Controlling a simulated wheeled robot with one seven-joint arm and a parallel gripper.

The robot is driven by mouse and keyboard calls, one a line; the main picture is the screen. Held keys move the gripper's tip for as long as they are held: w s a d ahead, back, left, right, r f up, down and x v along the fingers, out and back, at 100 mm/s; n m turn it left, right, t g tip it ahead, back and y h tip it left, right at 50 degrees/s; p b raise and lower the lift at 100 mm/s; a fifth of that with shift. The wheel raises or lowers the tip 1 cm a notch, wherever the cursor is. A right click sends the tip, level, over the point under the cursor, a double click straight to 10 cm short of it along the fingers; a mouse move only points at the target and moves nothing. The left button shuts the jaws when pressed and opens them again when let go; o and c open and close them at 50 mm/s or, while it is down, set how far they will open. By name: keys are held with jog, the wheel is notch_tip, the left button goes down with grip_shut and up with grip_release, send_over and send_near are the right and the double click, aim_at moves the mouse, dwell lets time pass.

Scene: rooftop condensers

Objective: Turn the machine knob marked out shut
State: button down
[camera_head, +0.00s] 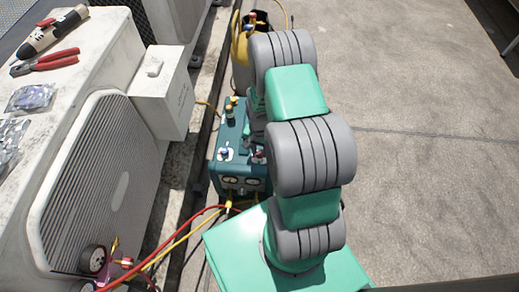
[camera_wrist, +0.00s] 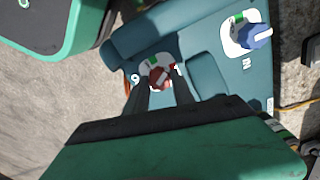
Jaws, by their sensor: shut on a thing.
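The teal machine (camera_head: 237,167) stands on the ground beside the white condenser, with gauges on its front. In the wrist view, its red knob (camera_wrist: 159,77) sits on a white round plate with a green mark. Letters beside this knob are partly covered by my fingers, so the full word cannot be read. My gripper (camera_wrist: 161,84) is shut on the red knob, one dark finger on each side. A blue knob (camera_wrist: 254,37) on another white plate, marked IN, lies to the upper right. In the head view my arm hides the gripper and part of the machine.
The white condenser (camera_head: 90,190) stands left, with red pliers (camera_head: 45,62), a power tool and plastic bags on top. A yellow cylinder (camera_head: 240,50) stands behind the machine. Red and yellow hoses (camera_head: 180,238) run from the machine's front. Concrete floor at right is clear.

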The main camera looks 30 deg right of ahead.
aim_at(260, 152)
jog(key=m, duration=0.6)
jog(key=shift+p, duration=0.4)
jog(key=c, duration=1.1)
grip_release()
jog(key=shift+o, duration=0.2)
jog(key=shift+r, duration=0.15)
notch_tip(260, 152, up, 8)
jog(key=shift+f+p, duration=0.2)
jog(key=shift+p, duration=1.05)
